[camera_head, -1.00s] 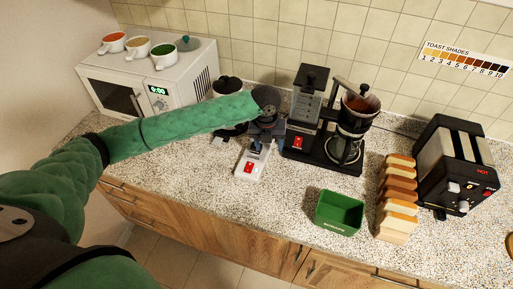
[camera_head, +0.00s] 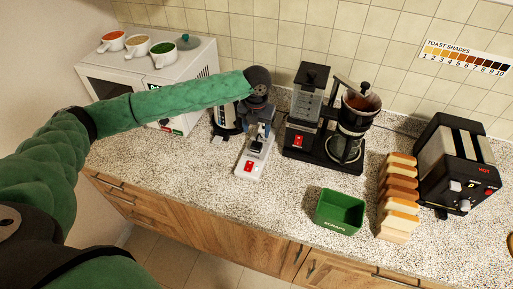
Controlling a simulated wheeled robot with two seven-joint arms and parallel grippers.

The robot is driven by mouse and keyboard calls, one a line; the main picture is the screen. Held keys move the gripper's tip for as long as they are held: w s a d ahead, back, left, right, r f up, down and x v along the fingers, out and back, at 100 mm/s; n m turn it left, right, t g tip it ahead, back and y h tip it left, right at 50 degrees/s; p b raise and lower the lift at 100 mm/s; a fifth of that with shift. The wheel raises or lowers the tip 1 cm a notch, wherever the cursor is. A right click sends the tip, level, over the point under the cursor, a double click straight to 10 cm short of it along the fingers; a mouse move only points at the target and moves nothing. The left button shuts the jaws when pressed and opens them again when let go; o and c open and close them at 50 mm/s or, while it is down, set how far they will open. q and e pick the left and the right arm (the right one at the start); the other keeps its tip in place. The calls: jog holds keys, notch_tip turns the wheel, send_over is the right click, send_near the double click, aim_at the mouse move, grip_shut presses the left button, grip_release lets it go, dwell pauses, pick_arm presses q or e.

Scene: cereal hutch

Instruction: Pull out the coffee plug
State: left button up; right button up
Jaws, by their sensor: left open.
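A white power strip (camera_head: 248,168) with a red lit switch lies on the counter left of the coffee maker (camera_head: 340,120). A dark plug (camera_head: 257,146) appears to sit at the strip's far part, partly hidden by my gripper. The coffee maker is black and grey, with a red lit switch and a glass jug. My left arm reaches in from the left, and its gripper (camera_head: 260,128) points down over the far part of the strip. Its jaws are open around or just above the plug; I cannot tell which. My right gripper is not in view.
A kettle (camera_head: 226,118) stands just left of my gripper. A white microwave (camera_head: 150,75) with several bowls is at the back left. A green bin (camera_head: 340,212), bread slices (camera_head: 398,200) and a toaster (camera_head: 458,165) are to the right. The front counter is clear.

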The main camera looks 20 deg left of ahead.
aim_at(256, 144)
pick_arm(q)
notch_tip(256, 144, down, 2)
jog(key=shift+f+b, duration=0.1)
jog(key=shift+b, duration=0.45)
notch_tip(256, 144, down, 2)
jog(key=shift+f+b, duration=0.25)
jog(key=shift+b, duration=0.65)
jog(key=shift+f, duration=1.7)
jog(key=shift+p, duration=0.4)
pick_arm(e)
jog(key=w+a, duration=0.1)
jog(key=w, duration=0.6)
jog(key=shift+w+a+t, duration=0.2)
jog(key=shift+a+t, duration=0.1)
